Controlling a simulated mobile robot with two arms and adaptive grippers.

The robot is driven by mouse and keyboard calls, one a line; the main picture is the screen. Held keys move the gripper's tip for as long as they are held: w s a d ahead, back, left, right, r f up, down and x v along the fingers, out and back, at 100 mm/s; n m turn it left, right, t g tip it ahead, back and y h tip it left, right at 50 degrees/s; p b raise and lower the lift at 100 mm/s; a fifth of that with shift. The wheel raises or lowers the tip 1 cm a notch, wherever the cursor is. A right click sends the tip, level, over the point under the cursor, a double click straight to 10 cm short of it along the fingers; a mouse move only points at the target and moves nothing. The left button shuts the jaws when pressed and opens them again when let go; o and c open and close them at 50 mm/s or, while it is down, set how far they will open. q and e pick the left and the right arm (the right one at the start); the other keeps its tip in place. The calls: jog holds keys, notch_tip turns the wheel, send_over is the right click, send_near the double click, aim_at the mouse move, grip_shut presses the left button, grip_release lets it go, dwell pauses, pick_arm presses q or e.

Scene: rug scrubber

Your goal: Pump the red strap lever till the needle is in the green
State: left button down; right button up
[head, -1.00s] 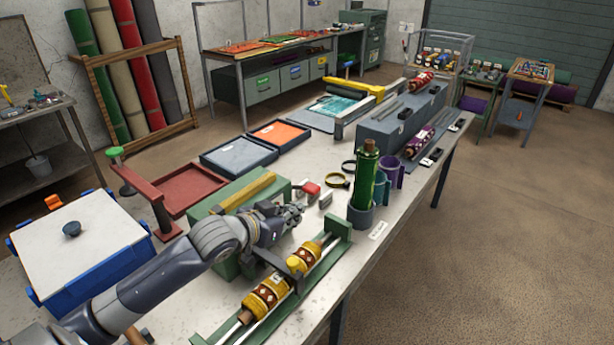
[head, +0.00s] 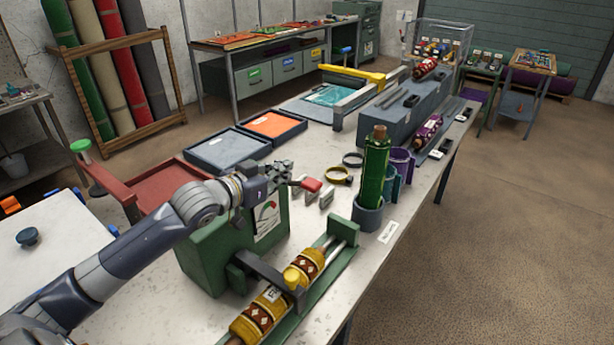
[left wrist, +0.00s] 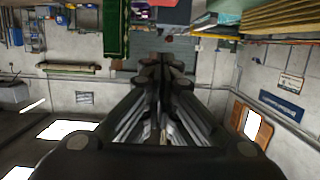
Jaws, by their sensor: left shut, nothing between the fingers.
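The green press box (head: 215,250) stands on the table with a white gauge panel (head: 267,221) on its front. Green and red marks show on the gauge, but the needle is too small to read. A red lever grip (head: 311,184) shows just right of my left gripper (head: 287,174). My left gripper is shut and empty above the box's far right end; I cannot tell whether it touches the red grip. Its closed fingers also show in the left wrist view (left wrist: 163,65). Patterned yellow rolls (head: 265,312) lie on a green rail in front. My right gripper is not in view.
A green roll (head: 376,170) stands upright in a grey cup, beside a purple cup (head: 402,162). A yellow ring (head: 338,175) and a dark ring (head: 353,159) lie behind. Blue and orange trays (head: 272,126) and a red tray (head: 168,186) stand farther back.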

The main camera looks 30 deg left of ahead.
pick_arm(q)
jog(key=p, duration=0.3)
send_over(308, 186)
notch_tip(308, 186, down, 2)
jog(key=shift+a+f, duration=0.1)
notch_tip(308, 186, down, 3)
jog(key=shift+w+r+p, duration=0.1)
jog(key=shift+w+p, duration=0.05)
jog(key=shift+p, duration=0.5)
jog(key=shift+f, duration=0.7)
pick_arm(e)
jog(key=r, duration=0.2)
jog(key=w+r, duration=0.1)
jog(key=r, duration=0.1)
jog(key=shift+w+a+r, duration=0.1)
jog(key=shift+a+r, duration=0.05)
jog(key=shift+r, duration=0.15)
pick_arm(q)
jog(key=shift+f, duration=0.2)
